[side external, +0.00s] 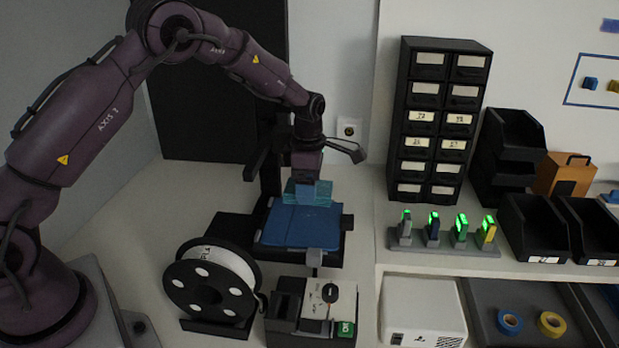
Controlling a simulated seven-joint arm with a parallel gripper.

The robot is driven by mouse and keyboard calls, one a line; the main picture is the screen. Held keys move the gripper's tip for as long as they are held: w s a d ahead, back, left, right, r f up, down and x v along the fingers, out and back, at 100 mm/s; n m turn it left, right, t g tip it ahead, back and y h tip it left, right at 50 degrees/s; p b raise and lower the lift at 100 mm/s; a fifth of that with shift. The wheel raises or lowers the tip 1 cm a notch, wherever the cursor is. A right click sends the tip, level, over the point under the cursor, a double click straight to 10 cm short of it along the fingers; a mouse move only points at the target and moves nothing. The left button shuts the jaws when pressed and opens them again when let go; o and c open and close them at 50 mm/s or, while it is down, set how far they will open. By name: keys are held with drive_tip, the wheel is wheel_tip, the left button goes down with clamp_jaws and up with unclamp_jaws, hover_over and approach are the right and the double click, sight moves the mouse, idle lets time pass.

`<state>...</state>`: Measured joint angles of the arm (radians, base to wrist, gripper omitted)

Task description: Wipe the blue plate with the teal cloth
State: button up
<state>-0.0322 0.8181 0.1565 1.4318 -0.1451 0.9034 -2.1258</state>
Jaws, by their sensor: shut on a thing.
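The blue plate (298,228) is a flat, square-cornered slab lying on a black machine in the middle of the side external view. The teal cloth (309,193) is bunched at the plate's back edge, just below my gripper (307,180). My gripper points down and is shut on the cloth. The cloth hides the fingertips. The cloth appears to touch the plate or hang just above it; I cannot tell which.
A white filament spool (213,283) on a black stand is front left of the plate. A control box (312,312) stands in front. A black drawer cabinet (437,120), black bins (538,228) and a rack of green-lit tools (445,240) are at right.

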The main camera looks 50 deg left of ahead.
sight(308, 218)
wheel_tip(308, 218, down, 5)
drive_tip(key=shift+w+a+f, duration=0.1)
drive_tip(key=shift+w+f, duration=0.05)
drive_tip(key=shift+f, duration=0.1)
drive_tip(key=shift+w+a, duration=0.25)
drive_tip(key=shift+a, duration=0.05)
drive_tip(key=shift+c, duration=0.3)
drive_tip(key=shift+w+a+f, duration=0.15)
drive_tip(key=shift+w+a, duration=0.65)
drive_tip(key=shift+s+d, duration=1.15)
drive_tip(key=shift+d, duration=0.05)
drive_tip(key=shift+s+r, duration=0.1)
drive_tip(key=shift+r, duration=4)
